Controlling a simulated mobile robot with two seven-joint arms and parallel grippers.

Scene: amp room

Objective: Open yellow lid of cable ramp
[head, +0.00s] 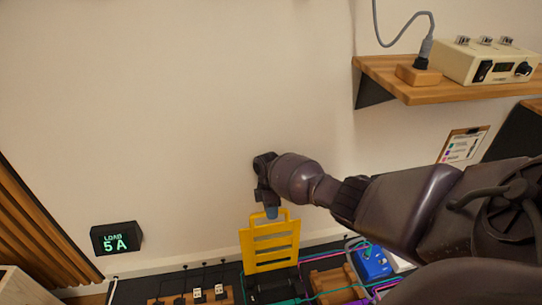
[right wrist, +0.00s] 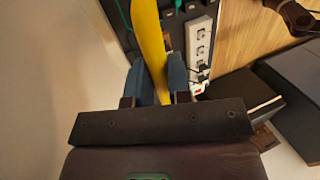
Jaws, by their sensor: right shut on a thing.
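The yellow lid (head: 270,242) stands raised, close to upright, above the dark cable ramp (head: 268,287) at the bottom of the head view. My right gripper (head: 271,212) is shut on the lid's top edge. In the right wrist view the lid (right wrist: 148,40) shows edge-on as a yellow strip between the two blue fingers of my right gripper (right wrist: 160,75). My left gripper is not in view. The lower part of the ramp is cut off by the frame edge.
A blue box (head: 372,263) and coloured cables lie right of the ramp. Plugs and sockets (head: 197,294) are on its left. A wooden shelf (head: 440,85) with a cream device (head: 487,62) is at upper right. A load display (head: 116,238) is at left. The wall behind is bare.

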